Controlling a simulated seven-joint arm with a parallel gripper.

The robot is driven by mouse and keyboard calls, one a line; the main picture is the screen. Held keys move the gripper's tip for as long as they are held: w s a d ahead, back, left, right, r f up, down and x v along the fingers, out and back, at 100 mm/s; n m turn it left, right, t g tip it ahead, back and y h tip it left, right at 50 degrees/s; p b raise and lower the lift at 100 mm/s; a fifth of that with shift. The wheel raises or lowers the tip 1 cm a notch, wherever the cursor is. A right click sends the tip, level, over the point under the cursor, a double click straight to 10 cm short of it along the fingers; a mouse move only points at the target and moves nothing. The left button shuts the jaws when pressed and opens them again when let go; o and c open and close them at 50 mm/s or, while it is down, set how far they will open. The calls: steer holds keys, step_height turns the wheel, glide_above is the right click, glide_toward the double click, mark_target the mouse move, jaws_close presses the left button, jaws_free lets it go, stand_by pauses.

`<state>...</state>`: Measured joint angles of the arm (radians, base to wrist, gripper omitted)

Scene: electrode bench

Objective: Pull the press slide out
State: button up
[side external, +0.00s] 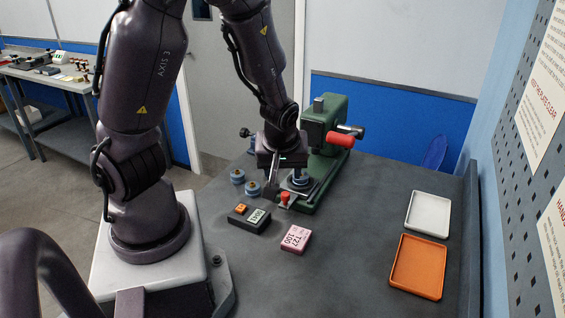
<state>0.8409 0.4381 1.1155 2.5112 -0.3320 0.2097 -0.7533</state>
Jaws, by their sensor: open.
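The green press (328,134) stands at the back middle of the bench, with a red-gripped handle (341,140) on its right. At the foot of the press is the slide (313,187), a flat plate with a blue-and-metal round piece (298,178) on it. A small red knob (285,197) shows at the slide's front end. My gripper (276,180) is open and points down just behind and left of the red knob, close to the slide. Its fingers are partly hidden, and I cannot tell whether they touch anything.
Blue round pieces (252,188) stand left of my gripper. A dark box with a display (250,218) and a pink block (296,238) lie in front. A white tray (428,214) and an orange tray (418,266) sit at right. The bench between press and trays is clear.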

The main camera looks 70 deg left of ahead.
steer(key=shift+v, duration=1)
steer(key=s+d+r+m+g+h, duration=0.1)
steer(key=s+d+m+h, duration=0.15)
steer(key=d+m, duration=0.35)
steer(key=s+d+r+m+g+h, duration=0.1)
steer(key=d+r+m+h, duration=0.15)
steer(key=d+m, duration=0.25)
step_height(320, 180, up, 14)
steer(key=s+a+m+t+y, duration=0.1)
steer(key=s+m+t, duration=0.1)
steer(key=t, duration=0.3)
steer(key=shift+s+m+t, duration=0.2)
steer(key=shift+m+t, duration=0.2)
steer(key=shift+m, duration=0.3)
